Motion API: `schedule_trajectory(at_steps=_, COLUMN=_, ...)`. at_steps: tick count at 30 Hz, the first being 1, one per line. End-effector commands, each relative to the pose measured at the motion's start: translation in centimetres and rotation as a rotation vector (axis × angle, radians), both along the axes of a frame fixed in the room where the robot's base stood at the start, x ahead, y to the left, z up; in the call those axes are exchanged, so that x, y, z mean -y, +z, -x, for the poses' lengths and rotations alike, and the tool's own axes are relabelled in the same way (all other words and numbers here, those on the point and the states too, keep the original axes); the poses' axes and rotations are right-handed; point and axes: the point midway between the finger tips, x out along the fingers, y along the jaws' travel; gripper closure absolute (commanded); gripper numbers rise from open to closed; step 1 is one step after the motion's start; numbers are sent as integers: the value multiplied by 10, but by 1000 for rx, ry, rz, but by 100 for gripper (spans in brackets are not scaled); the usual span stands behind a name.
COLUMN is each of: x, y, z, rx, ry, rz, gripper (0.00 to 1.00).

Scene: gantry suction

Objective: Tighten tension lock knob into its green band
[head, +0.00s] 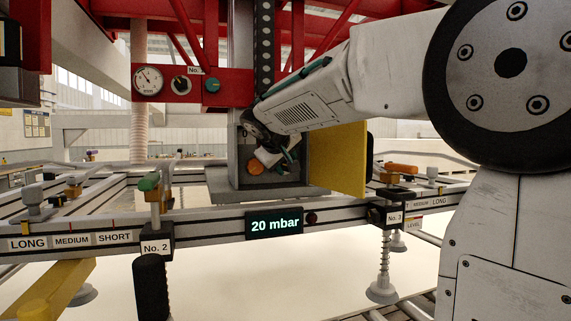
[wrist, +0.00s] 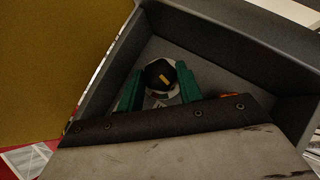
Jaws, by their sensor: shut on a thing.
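The tension lock knob (wrist: 160,73) is black with a yellow pointer mark, and it sits at the back of an open grey box (wrist: 225,62). In the wrist view my gripper (wrist: 159,86) has a green finger on each side of the knob and is shut on it. A pale dial ring (wrist: 156,98) shows partly below the knob, with a little dark red on it. The green band cannot be told apart from the green fingers. In the head view my gripper (head: 278,157) reaches into the box (head: 242,178), and the knob is hidden there.
The box's yellow door (head: 340,158) stands open on the right, close to my arm. An orange knob (head: 255,166) is in the box beside my gripper. A rail below carries a "20 mbar" display (head: 274,223) and clamps. A red panel (head: 222,88) with a gauge is upper left.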

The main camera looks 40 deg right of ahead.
Motion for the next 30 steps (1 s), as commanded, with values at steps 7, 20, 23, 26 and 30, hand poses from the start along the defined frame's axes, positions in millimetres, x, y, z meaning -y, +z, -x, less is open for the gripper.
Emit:
schedule_trajectory(at_steps=7, x=0, y=-1, z=0, rx=-4, ry=-2, rz=0, gripper=43)
schedule_trajectory(at_steps=20, x=-17, y=14, z=14, rx=0, ry=1, rz=1, gripper=43)
schedule_trajectory(at_steps=23, x=-28, y=23, z=24, rx=0, ry=1, rz=1, gripper=43)
schedule_trajectory(at_steps=26, x=-38, y=32, z=33, rx=0, ry=1, rz=1, gripper=43)
schedule_trajectory(at_steps=30, x=-47, y=39, z=41, rx=-2, ry=-1, rz=0, gripper=43)
